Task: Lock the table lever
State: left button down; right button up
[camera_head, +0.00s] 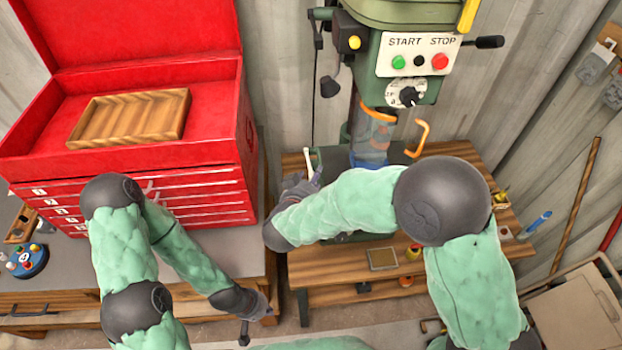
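A green drill press (405,20) stands at the back of a wooden bench (345,297). Its table is mostly hidden behind my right forearm. A thin pale handle (308,158) shows at the left of the press column; I cannot tell if it is the table lever. My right gripper (308,182) reaches across to the left side of the press, beside this handle and close to the table. Its fingers are small and dark, and I cannot tell whether they hold anything. My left gripper (244,334) hangs low in front of the gap between the benches, apart from the press; its finger opening is unclear.
A red tool chest (190,150) with an open lid stands at the left, with a wooden tray (130,117) in it. An orange-rimmed guard (375,130) surrounds the drill spindle. A blue round holder (27,262) sits at far left. A cardboard box (575,315) stands at lower right.

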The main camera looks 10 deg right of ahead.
grip_shut()
jog(key=shift+s+f+t+b, duration=0.15)
jog(key=shift+f+b, duration=0.25)
jog(key=shift+b, duration=0.2)
jog(key=shift+s+f+t+b, duration=0.15)
jog(key=shift+f+b, duration=0.25)
jog(key=shift+b, duration=0.2)
jog(key=shift+s+f+m+t+h+b, duration=0.15)
jog(key=shift+f+m+t+h+b, duration=0.2)
jog(key=shift+b, duration=0.35)
